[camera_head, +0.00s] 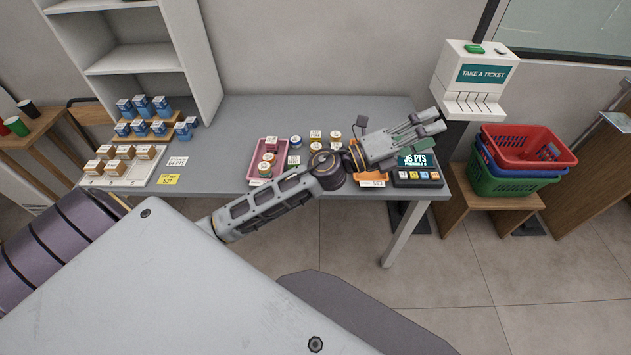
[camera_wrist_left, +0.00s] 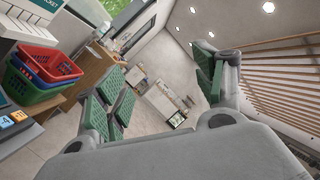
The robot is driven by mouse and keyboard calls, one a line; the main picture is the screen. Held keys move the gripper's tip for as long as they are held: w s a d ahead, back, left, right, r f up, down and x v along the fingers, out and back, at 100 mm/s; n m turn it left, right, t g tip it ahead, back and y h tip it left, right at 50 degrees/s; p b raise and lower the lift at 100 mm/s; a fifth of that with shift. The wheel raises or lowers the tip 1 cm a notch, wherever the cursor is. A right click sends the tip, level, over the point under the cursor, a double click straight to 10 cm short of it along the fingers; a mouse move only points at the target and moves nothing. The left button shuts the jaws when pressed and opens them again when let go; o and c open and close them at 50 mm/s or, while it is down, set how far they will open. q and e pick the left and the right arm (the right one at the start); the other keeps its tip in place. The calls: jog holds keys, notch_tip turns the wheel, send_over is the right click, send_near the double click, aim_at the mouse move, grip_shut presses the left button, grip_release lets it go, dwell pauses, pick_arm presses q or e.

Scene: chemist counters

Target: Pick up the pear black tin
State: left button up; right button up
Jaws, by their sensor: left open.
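Several small round tins (camera_head: 315,135) stand on the grey counter behind my left arm, with pale lids and yellow or dark sides. More tins (camera_head: 265,169) sit in a pink tray (camera_head: 254,158). They are too small to read, so I cannot tell which is the pear black tin, and my arm may hide some. My left gripper (camera_head: 432,123) is open and empty, above the counter's right end, to the right of the tins. Its spread fingers also show in the left wrist view (camera_wrist_left: 160,90), with no tin between them. My right gripper is not in view.
An orange tray (camera_head: 374,182) is partly hidden under my left arm, beside a points display (camera_head: 416,172). A ticket machine (camera_head: 480,75) and stacked baskets (camera_head: 518,170) stand at right. Blue boxes (camera_head: 142,104) and orange-white boxes (camera_head: 145,152) fill the left end. The counter's back middle is clear.

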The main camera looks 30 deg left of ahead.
pick_arm(q)
jog(key=s+d+f+m+g+h, duration=0.1)
jog(key=s+d+f+m+g, duration=0.25)
jog(key=f+m+g, duration=0.45)
jog(key=a+f+m+g+y, duration=0.4)
jog(key=f+m+y, duration=0.15)
jog(key=m, duration=0.25)
jog(key=a+f+g+y, duration=0.1)
jog(key=a+f+y, duration=0.1)
jog(key=a, duration=0.6)
jog(key=w+a+f+m+g+y, duration=0.1)
jog(key=a+f+y, duration=0.1)
jog(key=a+y, duration=0.3)
jog(key=w+a+f+y, duration=0.1)
jog(key=a+y, duration=0.3)
jog(key=a, duration=0.9)
jog(key=shift+w+a+f+m+g, duration=0.15)
jog(key=shift+w+f+m+g, duration=0.15)
jog(key=shift+f+g, duration=0.1)
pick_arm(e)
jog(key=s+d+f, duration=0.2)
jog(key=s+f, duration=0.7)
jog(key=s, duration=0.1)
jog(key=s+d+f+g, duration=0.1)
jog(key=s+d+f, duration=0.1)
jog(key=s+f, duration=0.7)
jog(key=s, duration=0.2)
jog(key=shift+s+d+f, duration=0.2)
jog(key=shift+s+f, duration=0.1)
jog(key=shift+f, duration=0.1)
